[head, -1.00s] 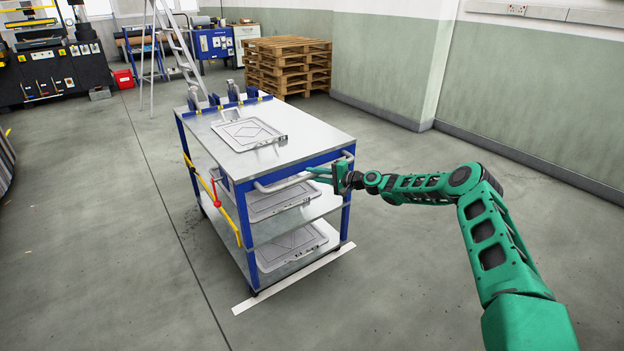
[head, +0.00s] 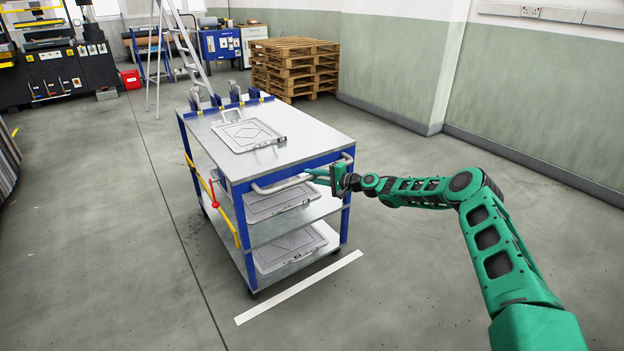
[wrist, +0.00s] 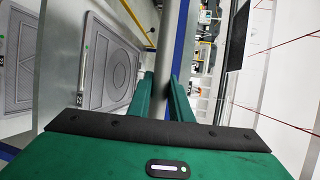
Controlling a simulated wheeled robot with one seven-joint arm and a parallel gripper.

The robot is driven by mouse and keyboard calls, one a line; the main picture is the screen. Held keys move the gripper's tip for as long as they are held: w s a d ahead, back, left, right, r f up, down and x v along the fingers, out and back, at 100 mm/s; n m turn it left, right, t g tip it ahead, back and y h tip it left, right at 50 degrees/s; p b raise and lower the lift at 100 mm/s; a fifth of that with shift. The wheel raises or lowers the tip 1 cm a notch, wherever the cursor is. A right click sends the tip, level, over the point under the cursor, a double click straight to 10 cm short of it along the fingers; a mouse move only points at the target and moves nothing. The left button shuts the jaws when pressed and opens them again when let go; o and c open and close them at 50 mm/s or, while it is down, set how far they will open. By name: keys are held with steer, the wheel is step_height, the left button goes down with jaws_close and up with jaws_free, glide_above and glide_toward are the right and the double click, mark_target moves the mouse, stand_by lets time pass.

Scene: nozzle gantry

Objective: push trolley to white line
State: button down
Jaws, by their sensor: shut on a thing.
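The trolley (head: 262,158) has blue posts, a metal top and lower shelves, with grey trays on each level. It stands upright on the floor at the picture's middle. My gripper (head: 318,175) is at its near end, shut on the grey bar handle (head: 282,184). In the wrist view the green fingers (wrist: 160,95) sit either side of the handle bar (wrist: 170,45). The white line (head: 298,287) lies on the floor in front of the trolley's near end, with a narrow strip of bare floor between them.
A stepladder (head: 185,50) and stacked wooden pallets (head: 293,68) stand behind the trolley. A red box (head: 131,79) is on the floor at the back left. A green-and-white wall (head: 395,70) runs along the right. Floor left of the trolley is clear.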

steer(key=c, duration=1.6)
jaws_free()
steer(key=shift+w+d+f, duration=0.2)
steer(key=shift+w+d, duration=0.05)
steer(key=shift+w, duration=0.1)
steer(key=shift+s+a+r, duration=0.1)
steer(key=shift+s+a, duration=0.05)
steer(key=shift+a, duration=0.1)
steer(key=v, duration=1)
steer(key=shift+s+d, duration=0.15)
steer(key=shift+d, duration=0.15)
steer(key=shift+r, duration=0.1)
